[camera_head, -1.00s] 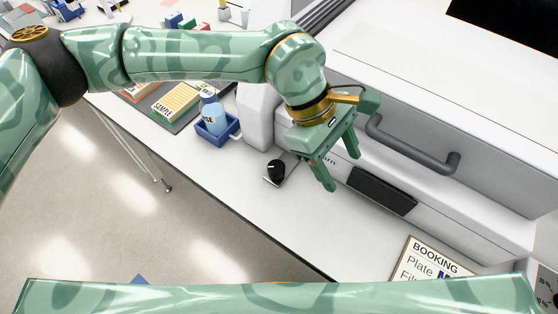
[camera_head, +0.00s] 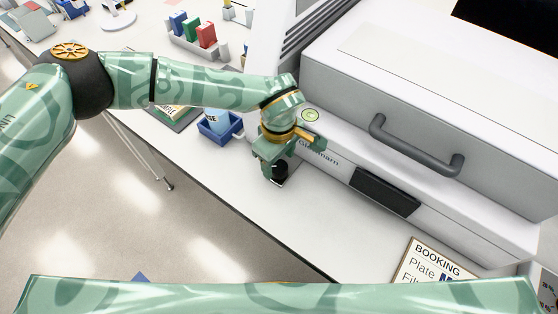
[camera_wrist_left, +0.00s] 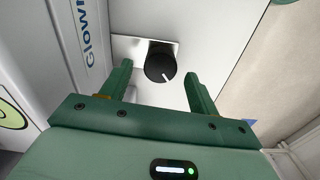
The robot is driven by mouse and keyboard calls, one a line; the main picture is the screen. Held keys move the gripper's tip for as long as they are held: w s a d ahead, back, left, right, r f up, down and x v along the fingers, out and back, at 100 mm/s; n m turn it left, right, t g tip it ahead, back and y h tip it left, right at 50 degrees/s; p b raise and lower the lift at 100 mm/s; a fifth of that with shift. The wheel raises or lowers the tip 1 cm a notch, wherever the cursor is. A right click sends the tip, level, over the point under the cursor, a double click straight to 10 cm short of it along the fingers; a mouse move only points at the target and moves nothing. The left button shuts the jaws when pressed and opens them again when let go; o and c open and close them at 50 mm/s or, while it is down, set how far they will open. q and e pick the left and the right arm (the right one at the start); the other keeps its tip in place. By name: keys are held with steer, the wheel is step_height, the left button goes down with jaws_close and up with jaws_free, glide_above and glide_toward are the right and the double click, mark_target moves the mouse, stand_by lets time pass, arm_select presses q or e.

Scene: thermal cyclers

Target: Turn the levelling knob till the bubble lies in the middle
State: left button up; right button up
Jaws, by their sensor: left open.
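The black levelling knob (camera_head: 281,172) stands on a small plate at the front of the bench, beside the white machine. In the left wrist view the knob (camera_wrist_left: 159,64) has a white pointer line and lies between the tips of my left gripper (camera_wrist_left: 158,78). The jaws are open, with a gap on both sides of the knob. In the head view my left gripper (camera_head: 275,168) is over the knob and partly hides it. The round green bubble level (camera_head: 310,115) is on the machine behind the wrist; the bubble's exact place in it is too small to tell. My right gripper is not in view.
The white machine (camera_head: 430,110) with a grey handle (camera_head: 415,150) stands right of the knob. A blue holder with a bottle (camera_head: 218,126) is to the left. A booking sign (camera_head: 432,264) lies at the front right. The bench front edge is close to the knob.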

arm_select(q)
steer(key=shift+f, duration=0.75)
steer(key=c, duration=1)
steer(key=shift+n, duration=0.3)
